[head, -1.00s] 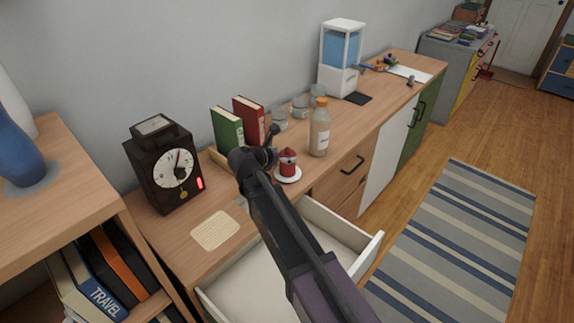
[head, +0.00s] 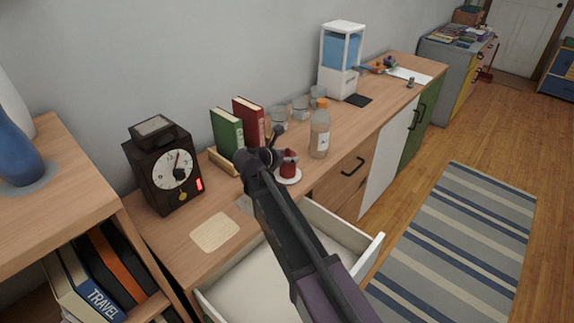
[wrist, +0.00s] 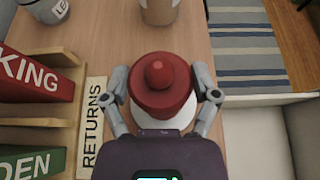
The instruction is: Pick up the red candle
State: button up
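The red candle (head: 289,166) is a short red cylinder with a rounded knob on top. It stands upright on a small white saucer (head: 291,180) on the wooden counter. In the wrist view the candle (wrist: 160,104) fills the middle, over the white saucer (wrist: 137,118). My gripper (wrist: 163,84) is open, with one finger on each side of the candle. Whether the finger pads touch it is hard to tell. In the head view my gripper (head: 266,153) is just left of the candle and partly covers it.
Green and red books (head: 228,132) stand in a wooden holder behind my gripper. A bottle (head: 320,132) and several glasses (head: 279,117) are close by. An open white drawer (head: 350,236) juts out in front. A black clock (head: 163,166) stands left.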

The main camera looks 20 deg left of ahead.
jog(key=c, duration=0.3)
jog(key=shift+r, duration=0.1)
notch_tip(320, 180, up, 3)
jog(key=p, duration=0.3)
jog(key=s+d, duration=0.1)
jog(key=s, duration=0.4)
jog(key=s+d+r+p, duration=0.1)
jog(key=s+d, duration=0.1)
jog(key=s, duration=0.3)
jog(key=s+d+p, duration=0.1)
jog(key=s, duration=0.4)
jog(key=shift+s+d+r, duration=0.15)
jog(key=shift+d+r, duration=0.2)
jog(key=shift+r, duration=0.05)
